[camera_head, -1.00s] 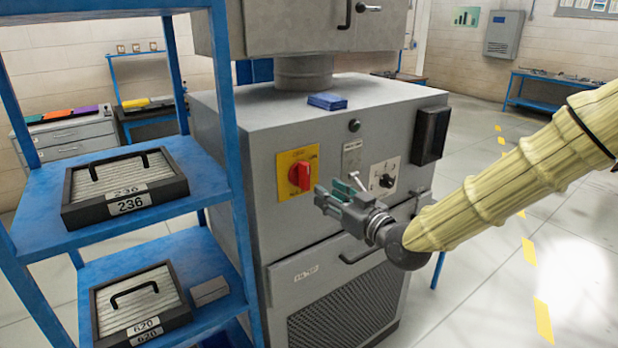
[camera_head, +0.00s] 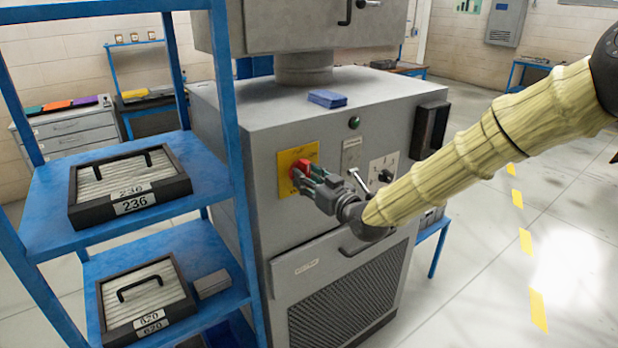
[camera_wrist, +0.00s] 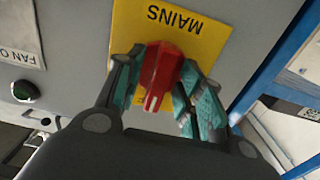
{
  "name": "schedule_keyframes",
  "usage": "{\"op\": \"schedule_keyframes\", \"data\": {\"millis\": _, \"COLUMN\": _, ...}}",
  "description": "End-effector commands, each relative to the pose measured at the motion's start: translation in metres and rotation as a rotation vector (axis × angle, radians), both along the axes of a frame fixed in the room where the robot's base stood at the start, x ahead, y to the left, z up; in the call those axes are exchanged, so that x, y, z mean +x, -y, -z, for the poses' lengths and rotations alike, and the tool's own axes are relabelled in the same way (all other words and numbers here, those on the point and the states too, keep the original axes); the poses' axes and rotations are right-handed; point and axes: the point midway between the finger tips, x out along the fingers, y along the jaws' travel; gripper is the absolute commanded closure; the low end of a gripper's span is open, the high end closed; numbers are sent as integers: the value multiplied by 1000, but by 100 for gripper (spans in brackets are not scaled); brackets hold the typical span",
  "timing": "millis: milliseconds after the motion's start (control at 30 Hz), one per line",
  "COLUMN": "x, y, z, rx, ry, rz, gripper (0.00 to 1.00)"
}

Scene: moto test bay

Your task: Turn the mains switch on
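The red mains switch knob (camera_head: 301,169) sits on a yellow plate (camera_head: 286,162) on the front of the grey cabinet. In the wrist view the knob (camera_wrist: 160,72) stands in front of the plate, whose word MAINS reads upside down. The knob's white mark is at its lower end in that view. My gripper (camera_head: 309,181) is at the knob, with one teal-padded finger on each side of it. In the wrist view my gripper (camera_wrist: 163,85) looks open around the knob. I cannot tell whether the pads touch it. In the head view the fingers partly hide the knob.
A green lamp or button (camera_head: 354,122) and a small selector panel (camera_head: 382,169) are right of the switch. A black box (camera_head: 429,130) is on the cabinet's right. A blue shelf rack (camera_head: 227,130) with filter trays stands close on the left. The floor at right is clear.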

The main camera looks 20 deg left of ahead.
Motion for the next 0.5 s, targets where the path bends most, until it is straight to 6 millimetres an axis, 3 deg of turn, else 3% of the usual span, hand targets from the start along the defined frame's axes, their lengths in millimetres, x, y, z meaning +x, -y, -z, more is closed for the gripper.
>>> {"op": "schedule_keyframes", "data": {"millis": 33, "x": 0, "y": 0, "z": 0, "rx": 0, "ry": 0, "rz": 0, "gripper": 62}}
{"op": "schedule_keyframes", "data": {"millis": 233, "x": 0, "y": 0, "z": 0, "rx": 0, "ry": 0, "rz": 0, "gripper": 99}}
{"op": "schedule_keyframes", "data": {"millis": 500, "x": 0, "y": 1, "z": 0, "rx": 6, "ry": -7, "rz": 1, "gripper": 100}}
